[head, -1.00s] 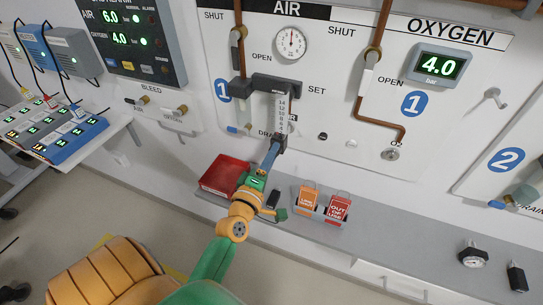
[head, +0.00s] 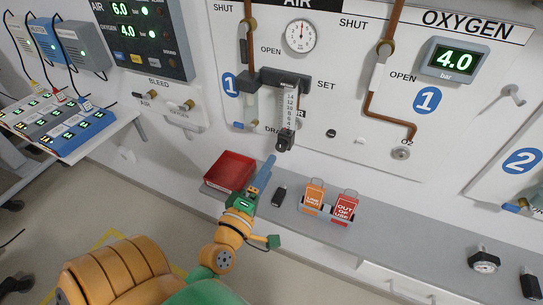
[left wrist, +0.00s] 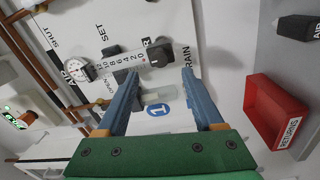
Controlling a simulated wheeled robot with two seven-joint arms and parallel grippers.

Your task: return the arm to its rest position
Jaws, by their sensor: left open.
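My left arm comes in from the bottom of the head view. Its left gripper (head: 265,170) is above the grey shelf, just right of the red tray (head: 230,171) and below the air flowmeter (head: 288,113). In the left wrist view the two blue fingers (left wrist: 156,85) are spread apart with nothing between them. The flowmeter (left wrist: 128,66) and its dark knob (left wrist: 161,52) show beyond the fingertips, apart from them. My right gripper is not in view.
The shelf (head: 400,240) holds an orange tag (head: 313,195), a red out-of-use tag (head: 344,207), a dark small item (head: 279,196) and a round gauge (head: 484,262). Devices (head: 82,133) stand on a side table at left. The floor at lower left is mostly clear.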

